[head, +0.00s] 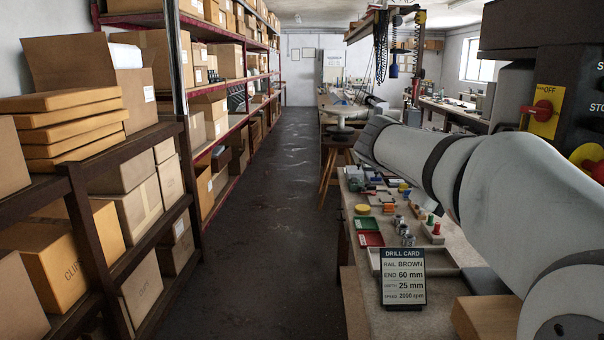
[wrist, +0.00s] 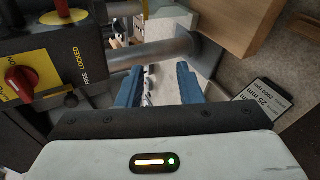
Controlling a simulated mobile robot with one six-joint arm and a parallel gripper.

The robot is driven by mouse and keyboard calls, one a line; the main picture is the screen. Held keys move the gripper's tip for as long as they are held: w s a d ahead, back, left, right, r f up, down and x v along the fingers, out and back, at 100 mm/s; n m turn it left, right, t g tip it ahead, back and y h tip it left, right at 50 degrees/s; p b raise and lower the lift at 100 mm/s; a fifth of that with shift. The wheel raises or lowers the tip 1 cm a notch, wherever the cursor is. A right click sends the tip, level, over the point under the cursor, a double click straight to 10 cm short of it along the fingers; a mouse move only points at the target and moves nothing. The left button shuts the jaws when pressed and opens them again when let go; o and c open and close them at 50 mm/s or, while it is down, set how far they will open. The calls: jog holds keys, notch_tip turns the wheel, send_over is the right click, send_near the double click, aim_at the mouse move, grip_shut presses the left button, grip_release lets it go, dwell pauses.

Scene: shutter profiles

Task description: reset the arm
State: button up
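My arm (head: 500,180) stretches across the right of the head view over the workbench, its grey-white links bent towards the back. My gripper does not show clearly in the head view. In the wrist view my gripper (wrist: 160,82) has two blue fingers standing apart, with nothing visible held between them. A metal bar or tube (wrist: 150,56) crosses the view by the fingertips; I cannot tell whether they touch it.
The bench (head: 355,285) holds a drill card (head: 403,277), a wooden block (head: 487,318), coloured trays and small parts. A dark machine with a yellow OFF plate (head: 543,112) stands at right. Shelves of boxes (head: 60,262) line the left; the aisle floor (head: 275,230) is clear.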

jog(key=s+a+f+y, duration=0.4)
jog(key=s+a+f, duration=0.1)
jog(key=f, duration=0.3)
jog(key=s+a+f+m+y, duration=0.1)
jog(key=s+a+f+y, duration=0.3)
jog(key=f, duration=0.4)
jog(key=s+a+f+m+t+y, duration=0.1)
jog(key=s+a+f+y, duration=0.2)
jog(key=s+a+f, duration=0.3)
notch_tip(320, 180, down, 2)
jog(key=shift+s+a+f+y, duration=0.2)
jog(key=shift+s+a+y, duration=0.15)
jog(key=shift+s, duration=0.25)
jog(key=shift+s, duration=0.1)
